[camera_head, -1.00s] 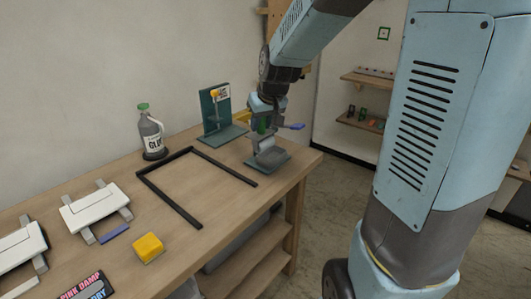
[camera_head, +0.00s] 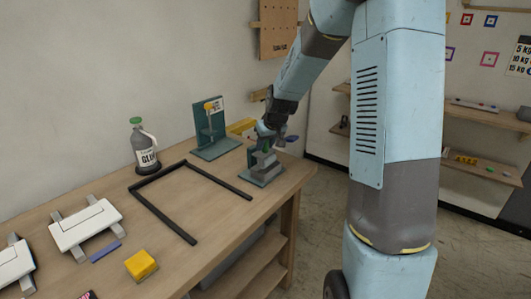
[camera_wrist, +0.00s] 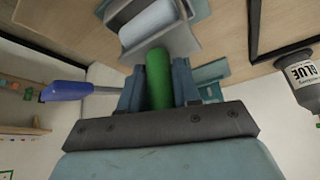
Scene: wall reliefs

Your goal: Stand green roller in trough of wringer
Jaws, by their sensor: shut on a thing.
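My gripper (camera_head: 266,138) is over the wringer at the right end of the bench. In the wrist view its two fingers (camera_wrist: 158,88) are shut on the green roller (camera_wrist: 158,78), which stands between them. A bit of the green roller (camera_head: 268,149) shows in the head view, mostly hidden by my gripper. In the wrist view, the wringer's grey trough (camera_wrist: 178,42) and a pale roller (camera_wrist: 148,22) lie past the green roller's far end. I cannot tell whether that end touches the trough.
A teal stand (camera_head: 213,142) is behind and left of the wringer. A glue bottle (camera_head: 144,148) stands near the wall. A black frame (camera_head: 166,220) lies on the bench (camera_head: 180,260). White clamped boards (camera_head: 86,224) and a yellow block (camera_head: 141,265) are at the left.

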